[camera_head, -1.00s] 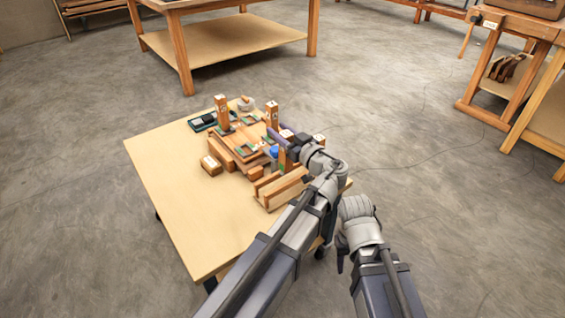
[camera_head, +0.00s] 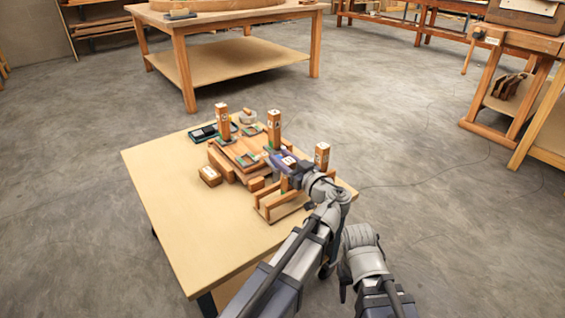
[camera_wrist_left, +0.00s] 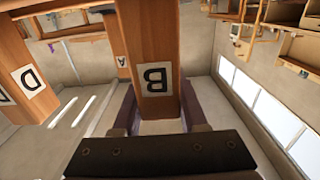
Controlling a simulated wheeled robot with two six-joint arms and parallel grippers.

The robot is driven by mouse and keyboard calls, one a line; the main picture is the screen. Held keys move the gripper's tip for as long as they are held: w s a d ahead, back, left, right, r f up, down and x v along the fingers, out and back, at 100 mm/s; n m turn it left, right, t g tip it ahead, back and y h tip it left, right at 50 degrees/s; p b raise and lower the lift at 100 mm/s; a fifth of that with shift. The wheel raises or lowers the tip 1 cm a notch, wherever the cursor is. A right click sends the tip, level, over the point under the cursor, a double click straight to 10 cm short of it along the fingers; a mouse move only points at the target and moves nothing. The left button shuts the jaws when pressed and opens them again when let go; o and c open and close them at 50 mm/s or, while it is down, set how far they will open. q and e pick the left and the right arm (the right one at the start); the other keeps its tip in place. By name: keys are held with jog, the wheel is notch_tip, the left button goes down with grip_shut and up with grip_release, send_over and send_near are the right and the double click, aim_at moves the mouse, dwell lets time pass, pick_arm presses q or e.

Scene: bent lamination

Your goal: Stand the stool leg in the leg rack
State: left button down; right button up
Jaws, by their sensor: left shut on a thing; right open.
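My left gripper (camera_head: 281,160) is shut on a wooden stool leg marked B (camera_head: 288,162). The leg is upright, and its lower part is partly hidden behind the front of a low wooden rack (camera_head: 283,209). I cannot tell whether its foot touches anything. In the left wrist view the B leg (camera_wrist_left: 155,75) sits between the dark fingers. Other upright legs stand at the back left (camera_head: 222,122), behind the gripper (camera_head: 274,128) and to its right (camera_head: 322,156). My right gripper (camera_head: 343,288) is open and empty, low beside the table's right side, partly hidden by its wrist.
The table (camera_head: 170,195) is bare at left and front. Boards (camera_head: 236,157), a small wooden block (camera_head: 210,176), a dark tray (camera_head: 203,134) and a pale round item (camera_head: 246,117) crowd its back half. A larger workbench (camera_head: 180,60) stands beyond.

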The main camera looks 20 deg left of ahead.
pick_arm(q)
jog(key=shift+f, duration=0.1)
jog(key=shift+c, duration=2.2)
grip_release()
